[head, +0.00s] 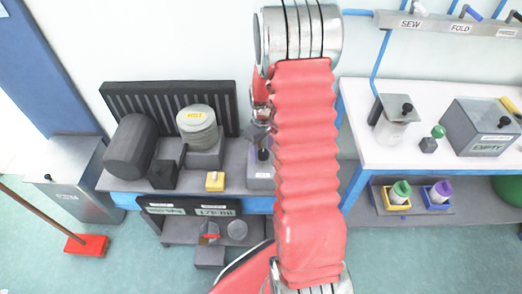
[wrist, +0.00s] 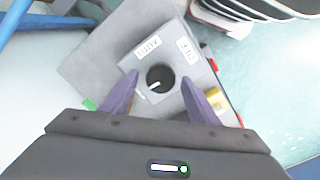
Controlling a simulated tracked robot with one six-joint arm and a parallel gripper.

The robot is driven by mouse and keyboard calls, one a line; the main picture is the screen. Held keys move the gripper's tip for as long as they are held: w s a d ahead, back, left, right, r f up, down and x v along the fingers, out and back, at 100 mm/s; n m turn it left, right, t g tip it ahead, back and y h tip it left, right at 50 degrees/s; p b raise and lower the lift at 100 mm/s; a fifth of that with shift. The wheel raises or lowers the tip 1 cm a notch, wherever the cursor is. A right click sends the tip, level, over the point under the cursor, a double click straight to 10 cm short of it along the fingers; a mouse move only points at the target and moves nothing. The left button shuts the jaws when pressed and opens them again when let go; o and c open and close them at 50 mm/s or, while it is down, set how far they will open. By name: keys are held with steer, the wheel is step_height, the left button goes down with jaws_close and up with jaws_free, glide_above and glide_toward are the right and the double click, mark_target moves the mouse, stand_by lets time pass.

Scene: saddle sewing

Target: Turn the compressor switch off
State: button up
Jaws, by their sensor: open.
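The compressor switch shows in the wrist view as a round black knob (wrist: 160,79) with a short white mark pointing to the lower left. In the head view my gripper (head: 261,140) is above the switch box (head: 260,180), partly hidden behind my red-sleeved arm.
A dark cylinder (head: 130,148), a round grey stack with a yellow label (head: 198,128) and a yellow block (head: 214,181) stand left of the switch box on the bench. A white table (head: 425,155) with a grey box (head: 482,128) is at the right.

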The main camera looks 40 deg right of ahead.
mark_target(263, 153)
step_height(263, 153, up, 14)
stand_by(0.7)
steer(key=shift+f, duration=0.15)
stand_by(0.5)
steer(key=s+a+r+m+t, duration=0.1)
steer(key=s+a+r+t, duration=0.1)
steer(key=s+a+r, duration=0.6)
steer(key=s+a+r+t, duration=0.3)
steer(key=s+a+r, duration=0.6)
steer(key=a, duration=0.6)
steer(key=shift+s+a+r+m+t, duration=0.15)
steer(key=shift+a+r+m+t, duration=0.15)
steer(key=shift+m, duration=0.1)
